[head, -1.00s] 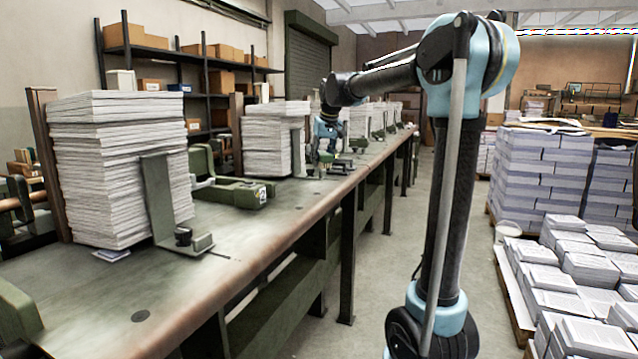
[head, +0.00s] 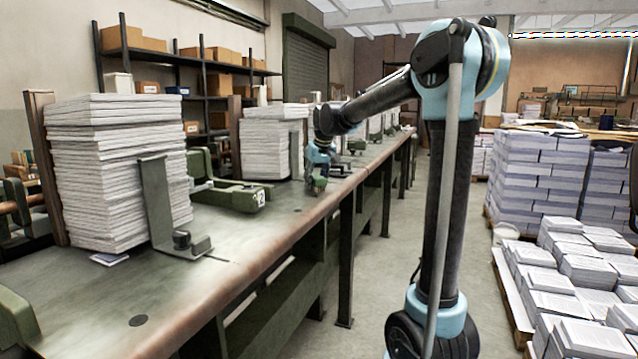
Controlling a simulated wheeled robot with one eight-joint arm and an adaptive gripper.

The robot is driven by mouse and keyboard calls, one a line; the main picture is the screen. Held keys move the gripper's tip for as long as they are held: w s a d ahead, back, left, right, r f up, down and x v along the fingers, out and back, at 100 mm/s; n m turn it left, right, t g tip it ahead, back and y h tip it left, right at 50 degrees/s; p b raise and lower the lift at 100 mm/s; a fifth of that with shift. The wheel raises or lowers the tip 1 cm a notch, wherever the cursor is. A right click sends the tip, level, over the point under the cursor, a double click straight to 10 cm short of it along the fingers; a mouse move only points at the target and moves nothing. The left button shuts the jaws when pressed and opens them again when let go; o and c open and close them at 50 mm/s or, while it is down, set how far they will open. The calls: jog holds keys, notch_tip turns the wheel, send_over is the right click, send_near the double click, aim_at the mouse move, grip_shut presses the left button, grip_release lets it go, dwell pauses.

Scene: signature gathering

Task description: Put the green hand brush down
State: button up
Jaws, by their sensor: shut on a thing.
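My gripper (head: 319,172) points down over the front edge of the long workbench (head: 285,215), in the middle of the view. It is small and partly dark against the bench. It is shut on the green hand brush (head: 319,185), of which only a small green piece shows below the fingers. The brush is at about the height of the bench top, near its rounded front edge. I cannot tell whether it touches the bench.
A green clamp unit marked 2 (head: 240,196) lies left of my gripper. A tall paper stack (head: 115,170) with a metal bracket (head: 165,205) stands nearer, and another stack (head: 272,145) stands behind. Paper pallets (head: 580,270) stand at right.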

jog(key=shift+f, duration=0.1)
jog(key=o, duration=1)
jog(key=shift+f, duration=0.1)
